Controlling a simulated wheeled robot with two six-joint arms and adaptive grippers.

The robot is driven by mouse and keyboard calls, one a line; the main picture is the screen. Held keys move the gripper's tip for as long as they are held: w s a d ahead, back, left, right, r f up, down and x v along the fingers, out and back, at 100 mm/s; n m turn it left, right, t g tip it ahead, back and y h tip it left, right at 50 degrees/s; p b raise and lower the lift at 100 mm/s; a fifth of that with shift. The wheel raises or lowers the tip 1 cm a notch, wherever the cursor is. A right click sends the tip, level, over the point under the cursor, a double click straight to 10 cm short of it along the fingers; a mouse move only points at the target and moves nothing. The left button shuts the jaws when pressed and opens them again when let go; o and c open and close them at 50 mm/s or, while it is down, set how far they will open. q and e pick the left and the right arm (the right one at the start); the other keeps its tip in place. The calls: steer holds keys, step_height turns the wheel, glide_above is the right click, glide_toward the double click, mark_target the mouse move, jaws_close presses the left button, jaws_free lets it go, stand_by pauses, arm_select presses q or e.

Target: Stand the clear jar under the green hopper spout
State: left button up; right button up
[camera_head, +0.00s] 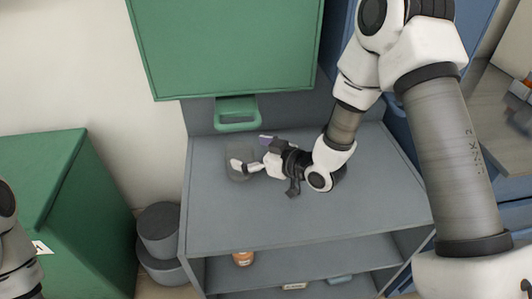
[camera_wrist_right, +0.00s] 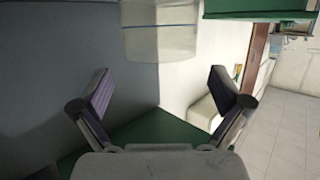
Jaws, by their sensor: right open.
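The clear jar (camera_head: 238,175) stands on the grey bench top, in front of and below the green spout (camera_head: 237,126) of the green hopper (camera_head: 230,45). In the right wrist view the jar (camera_wrist_right: 160,40) shows at the top, see-through, its top cut off by the frame. My right gripper (camera_head: 277,163) is open just to the right of the jar in the head view. In the wrist view its two fingers (camera_wrist_right: 163,95) are spread wide with nothing between them, and the jar is beyond them. My left gripper is out of view.
The bench (camera_head: 370,195) is clear right of my right gripper. A shelf below holds an orange-brown jar (camera_head: 243,258) and other small items. A green cabinet (camera_head: 85,245) and grey round containers (camera_head: 158,230) stand to the left. The hopper overhangs the bench's back.

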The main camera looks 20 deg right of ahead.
steer(key=p+v, duration=0.1)
steer(key=v, duration=0.6)
steer(key=shift+s+d, duration=0.2)
steer(key=shift+s, duration=0.1)
steer(key=shift+r, duration=0.1)
stand_by(0.4)
